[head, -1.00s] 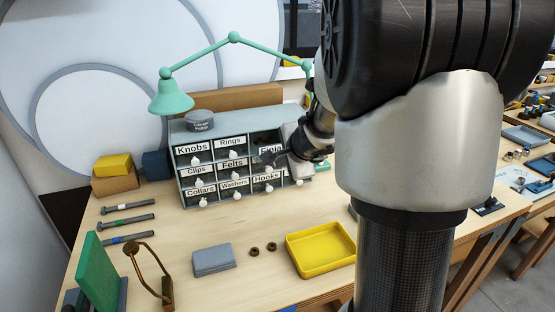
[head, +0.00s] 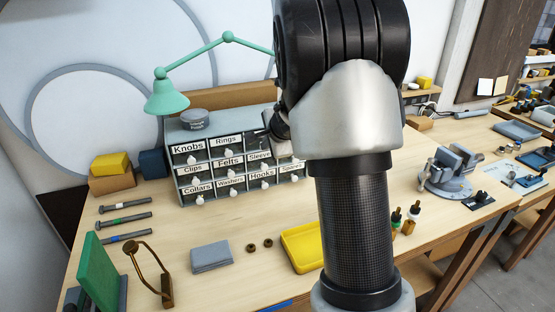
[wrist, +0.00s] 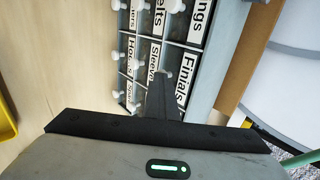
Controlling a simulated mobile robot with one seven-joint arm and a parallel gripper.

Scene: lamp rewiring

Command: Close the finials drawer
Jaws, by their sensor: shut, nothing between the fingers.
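The grey drawer cabinet (head: 172,156) stands at the back of the bench with several labelled drawers. In the wrist view the Finials drawer (wrist: 187,76) is in the top row beside Rings (wrist: 202,18), and its front looks about level with its neighbours. In the head view my arm hides most of it. My gripper (wrist: 163,82) is shut and empty, its tips at the Finials drawer front by the label. Whether they touch it I cannot tell. In the head view my gripper (head: 275,128) is partly hidden at the cabinet's upper right.
A teal lamp (head: 167,98) reaches over the cabinet, and a round tin (head: 195,118) sits on top. A yellow tray (head: 300,248), grey cloth (head: 211,256) and two small rings lie in front. A vise (head: 447,170) stands to the right.

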